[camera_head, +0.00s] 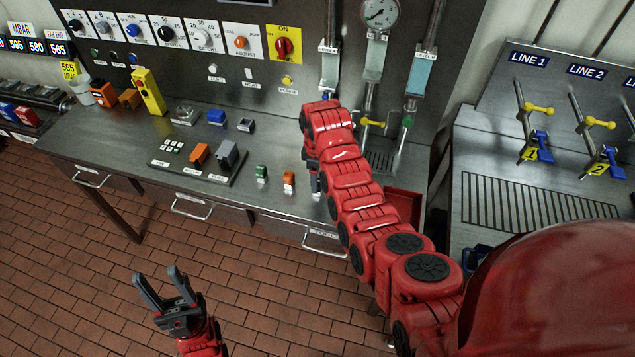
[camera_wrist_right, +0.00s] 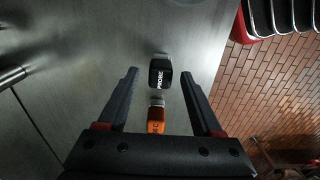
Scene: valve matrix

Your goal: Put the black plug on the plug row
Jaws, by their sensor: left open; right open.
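The black plug (camera_wrist_right: 160,73) stands on the metal bench in the right wrist view, with white lettering on its top. My right gripper (camera_wrist_right: 158,78) is open, with its fingertips to either side of the black plug and gaps on both sides. In the head view the right gripper (camera_head: 314,172) points down at the bench and mostly hides the black plug. My left gripper (camera_head: 159,281) is open and empty, over the floor before the bench.
An orange plug (camera_wrist_right: 156,119) stands beside the black one, between my right fingers; it also shows in the head view (camera_head: 289,179). A green plug (camera_head: 262,172) stands left of it. A red tray (camera_head: 404,203) lies right of my right arm. Bench behind the base holds small blocks.

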